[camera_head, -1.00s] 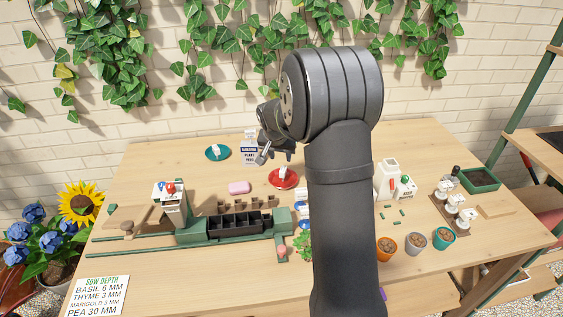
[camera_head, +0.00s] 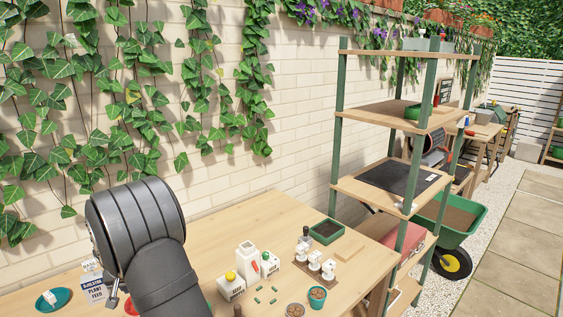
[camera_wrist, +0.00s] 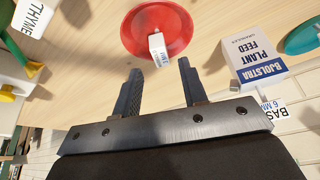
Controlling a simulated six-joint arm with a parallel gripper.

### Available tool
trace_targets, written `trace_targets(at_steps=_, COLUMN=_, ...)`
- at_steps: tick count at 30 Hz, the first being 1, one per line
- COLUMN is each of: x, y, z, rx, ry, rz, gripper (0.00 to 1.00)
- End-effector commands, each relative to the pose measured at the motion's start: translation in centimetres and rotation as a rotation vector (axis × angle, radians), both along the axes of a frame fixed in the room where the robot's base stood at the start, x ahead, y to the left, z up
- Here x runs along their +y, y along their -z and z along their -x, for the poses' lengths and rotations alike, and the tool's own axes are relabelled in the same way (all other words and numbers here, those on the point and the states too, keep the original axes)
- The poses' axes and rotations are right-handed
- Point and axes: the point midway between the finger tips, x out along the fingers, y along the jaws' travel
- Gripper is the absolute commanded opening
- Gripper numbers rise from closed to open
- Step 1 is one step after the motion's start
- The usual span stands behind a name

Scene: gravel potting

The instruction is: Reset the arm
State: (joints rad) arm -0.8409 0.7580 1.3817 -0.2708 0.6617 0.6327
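My arm (camera_head: 150,250) stands at the lower left of the head view, bent over the wooden table, with its end mostly hidden behind it. My gripper (camera_wrist: 160,68) is open and empty in the wrist view, its two dark fingers apart. A red saucer (camera_wrist: 178,45) with a small white labelled block (camera_wrist: 158,48) on it lies beyond the fingertips. The Bjolstra plant feed box (camera_wrist: 252,58) stands to the right of the fingers, apart from them. That box also shows in the head view (camera_head: 93,289) beside my arm.
A teal saucer (camera_head: 42,302) lies at the lower left. White bottles (camera_head: 247,257), a green tray (camera_head: 326,232) and small pots (camera_head: 317,297) stand on the table to the right. A shelf rack (camera_head: 338,130) and a green wheelbarrow (camera_head: 478,222) are beyond. The air above the table is clear.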

Motion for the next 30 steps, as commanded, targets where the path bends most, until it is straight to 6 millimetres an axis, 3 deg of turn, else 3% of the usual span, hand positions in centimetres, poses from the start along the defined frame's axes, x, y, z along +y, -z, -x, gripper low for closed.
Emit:
trace_targets(at_steps=10, x=0.9, y=6.0, z=-2.1, rx=0.001, ry=-0.001, rz=0.002, gripper=0.39)
trace_targets(at_steps=12, x=0.9, y=3.9, z=-2.1, rx=-0.004, ry=-0.001, rz=-0.004, gripper=0.39)
trace_targets(at_steps=18, x=0.9, y=1.9, z=-2.0, rx=-0.002, ry=-0.001, rz=-0.001, gripper=0.39)
trace_targets(at_steps=30, x=0.8, y=1.4, z=-2.0, rx=0.000, ry=-0.001, rz=0.000, gripper=0.39)
